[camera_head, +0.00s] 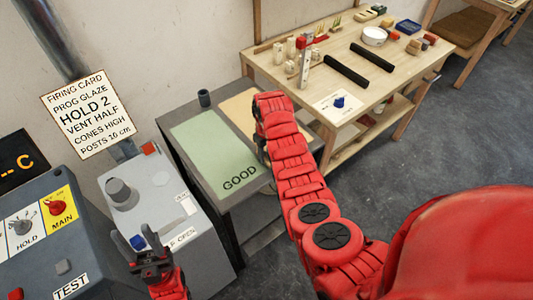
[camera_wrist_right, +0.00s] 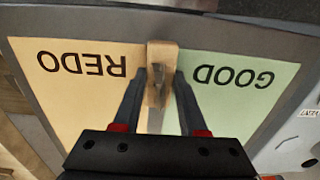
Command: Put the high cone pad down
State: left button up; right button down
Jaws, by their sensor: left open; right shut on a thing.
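In the right wrist view a small tan block (camera_wrist_right: 165,52), which looks like the cone pad, sits between the fingers of my right gripper (camera_wrist_right: 158,82). The gripper is shut on it. A thin greyish piece shows against the block, too small to make out. The block appears over the border between the orange REDO area (camera_wrist_right: 85,85) and the green GOOD area (camera_wrist_right: 235,90); I cannot tell whether it touches the surface. In the head view my right arm hides the block. My left gripper (camera_head: 152,262) is open and empty in front of the grey control box.
A wooden bench (camera_head: 400,75) with several small items stands behind to the right. The control box (camera_head: 170,205) has a knob and switches.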

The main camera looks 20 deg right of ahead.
jog(key=shift+s+f, duration=0.15)
jog(key=shift+f, duration=0.25)
jog(key=shift+f, duration=0.15)
jog(key=shift+c, duration=2.2)
grip_release()
